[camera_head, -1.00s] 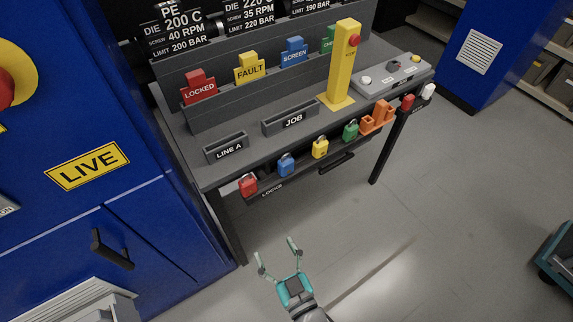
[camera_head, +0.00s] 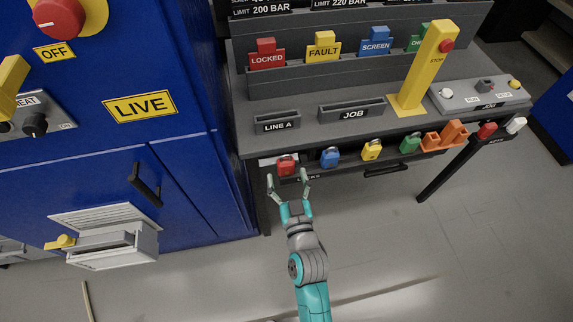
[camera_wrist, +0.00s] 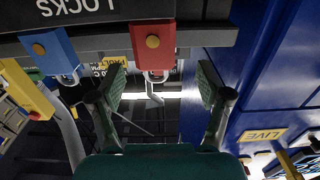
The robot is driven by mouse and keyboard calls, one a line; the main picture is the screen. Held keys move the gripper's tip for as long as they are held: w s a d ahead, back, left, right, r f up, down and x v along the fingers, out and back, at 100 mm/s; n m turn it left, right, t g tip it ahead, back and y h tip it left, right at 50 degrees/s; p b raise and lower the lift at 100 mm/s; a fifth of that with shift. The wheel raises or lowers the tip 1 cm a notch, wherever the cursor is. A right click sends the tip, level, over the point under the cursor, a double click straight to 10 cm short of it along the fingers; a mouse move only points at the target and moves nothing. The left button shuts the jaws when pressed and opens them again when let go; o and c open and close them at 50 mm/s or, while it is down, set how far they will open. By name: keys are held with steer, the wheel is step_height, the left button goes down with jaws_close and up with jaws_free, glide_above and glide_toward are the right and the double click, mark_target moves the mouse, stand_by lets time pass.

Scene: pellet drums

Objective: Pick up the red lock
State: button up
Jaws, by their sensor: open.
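The red lock (camera_head: 286,166) hangs at the left end of the lock rail on the front of the desk. In the wrist view the red lock (camera_wrist: 153,46) shows ahead of my gripper, between the lines of its fingers, with its shackle pointing down in the picture. My gripper (camera_head: 287,181) is open and empty, just below and in front of the red lock in the head view. In the wrist view the open fingers (camera_wrist: 160,85) show apart, with no visible contact on the lock.
A blue lock (camera_head: 330,158) hangs beside the red one, then a yellow lock (camera_head: 371,150) and a green lock (camera_head: 410,143). Orange holders (camera_head: 446,136) sit farther right. A blue cabinet (camera_head: 190,185) stands close on the left. The floor in front is clear.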

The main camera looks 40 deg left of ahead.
mark_target(287, 167)
steer(key=x, duration=0.4)
steer(key=shift+w+a+r, duration=0.1)
steer(key=shift+w+r, duration=0.05)
steer(key=shift+w, duration=0.35)
steer(key=c, duration=1.4)
